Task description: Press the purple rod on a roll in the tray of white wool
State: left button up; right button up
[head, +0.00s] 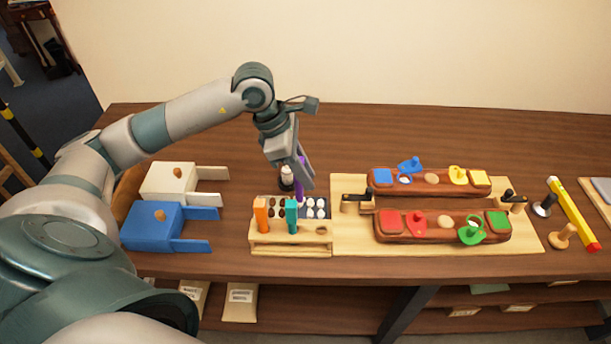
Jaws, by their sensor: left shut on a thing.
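My left gripper (297,176) is shut on the upright purple rod (301,172), just above the small wooden stand (290,238). The rod's lower end is near the back of the white wool rolls (315,208); I cannot tell whether it touches one. Several white rolls sit on the right of the stand. Several dark brown pieces (279,205) sit on its left. An orange rod (261,215) and a teal rod (291,215) stand upright in its front. A hole (321,230) shows at the front right. My right gripper is out of view.
A black and white piece (287,178) stands behind the stand. To the right is a pale board (345,240) with two long brown trays of coloured parts (440,228). White (168,180) and blue (151,226) boxes with arms lie left. The table is clear behind.

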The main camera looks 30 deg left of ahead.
pick_arm(q)
jog(key=shift+r+p, duration=0.3)
jog(key=shift+r, duration=0.7)
